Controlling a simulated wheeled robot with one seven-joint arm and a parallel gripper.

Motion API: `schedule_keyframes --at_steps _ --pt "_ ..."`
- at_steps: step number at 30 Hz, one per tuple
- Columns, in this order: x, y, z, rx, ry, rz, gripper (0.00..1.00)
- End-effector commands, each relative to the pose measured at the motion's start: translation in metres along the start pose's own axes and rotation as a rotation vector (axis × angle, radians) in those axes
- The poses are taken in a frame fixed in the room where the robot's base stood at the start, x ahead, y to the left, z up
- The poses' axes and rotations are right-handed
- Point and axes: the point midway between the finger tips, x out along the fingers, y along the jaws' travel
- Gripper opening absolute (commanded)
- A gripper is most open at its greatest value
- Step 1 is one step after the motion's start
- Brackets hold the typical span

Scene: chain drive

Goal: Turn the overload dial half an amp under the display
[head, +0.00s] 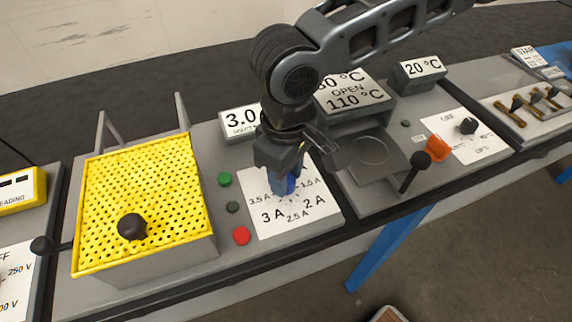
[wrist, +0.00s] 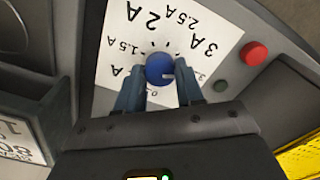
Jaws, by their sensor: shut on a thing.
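The overload dial is a round blue knob (wrist: 159,66) on a white scale card (wrist: 103,62), marked from about 1 A up past 3 A. A small pale mark shows on the knob's right side in the wrist view; which figure it points to is hard to tell. My gripper (wrist: 160,78) is shut on the knob, one blue finger on each side. In the head view my gripper (head: 288,182) reaches down to the card and hides the knob. The display (head: 240,120) behind the card reads 3.0, its unit line too small to read.
A green button (head: 224,179), a dark button (head: 232,207) and a red button (head: 241,236) stand left of the card. A yellow perforated guard (head: 150,190) stands further left.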

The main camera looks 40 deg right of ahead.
Motion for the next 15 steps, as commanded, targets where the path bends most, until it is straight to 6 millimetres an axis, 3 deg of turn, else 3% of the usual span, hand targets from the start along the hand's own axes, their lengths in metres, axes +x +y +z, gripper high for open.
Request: schedule_keyframes --at_steps 15 --pt "-0.0013 -0.0002 0.0005 -0.487 -0.002 -0.002 0.07"
